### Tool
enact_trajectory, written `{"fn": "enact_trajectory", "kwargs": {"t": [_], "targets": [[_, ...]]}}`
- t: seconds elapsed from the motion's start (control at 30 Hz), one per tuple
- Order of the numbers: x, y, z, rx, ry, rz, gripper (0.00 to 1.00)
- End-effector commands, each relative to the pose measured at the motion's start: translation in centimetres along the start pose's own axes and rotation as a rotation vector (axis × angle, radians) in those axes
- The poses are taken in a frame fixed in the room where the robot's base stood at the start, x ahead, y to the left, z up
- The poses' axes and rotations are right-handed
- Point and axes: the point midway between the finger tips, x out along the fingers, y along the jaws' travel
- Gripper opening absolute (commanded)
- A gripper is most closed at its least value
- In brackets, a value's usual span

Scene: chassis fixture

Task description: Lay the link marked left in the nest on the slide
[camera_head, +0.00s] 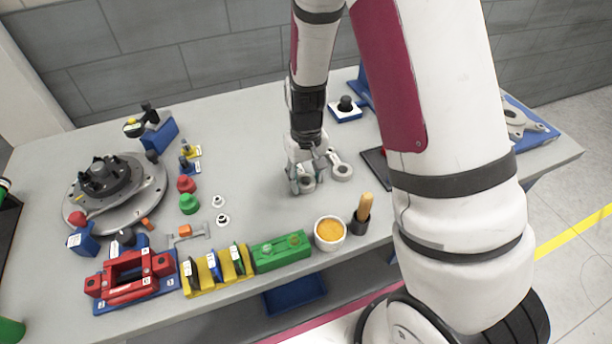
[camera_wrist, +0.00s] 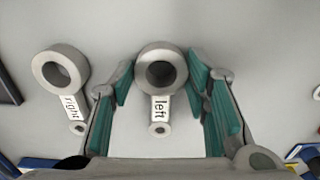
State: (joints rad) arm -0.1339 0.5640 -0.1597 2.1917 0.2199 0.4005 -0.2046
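The link marked left (camera_wrist: 160,103) is a grey metal link with a large ring and a small eye, lying on the bench top. My gripper (camera_head: 306,178) is open and low over the bench in the head view. A similar link marked right (camera_wrist: 72,103) lies to the left in the wrist view and beside my gripper in the head view (camera_head: 341,172). I cannot clearly make out the slide's nest.
A red fixture (camera_head: 130,275), a yellow rack (camera_head: 217,278) and a green block (camera_head: 281,251) line the front edge. A round turntable (camera_head: 115,192) stands left. A cup (camera_head: 330,232) is near the front. My arm hides part of the right side, where a blue fixture (camera_head: 535,128) shows.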

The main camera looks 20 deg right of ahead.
Motion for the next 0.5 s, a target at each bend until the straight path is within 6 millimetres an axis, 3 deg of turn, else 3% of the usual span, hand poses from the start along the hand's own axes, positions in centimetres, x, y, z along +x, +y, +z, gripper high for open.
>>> {"fn": "enact_trajectory", "kwargs": {"t": [0.5], "targets": [[-1.1,0.0,0.0,0.000,0.001,0.000,0.14]]}}
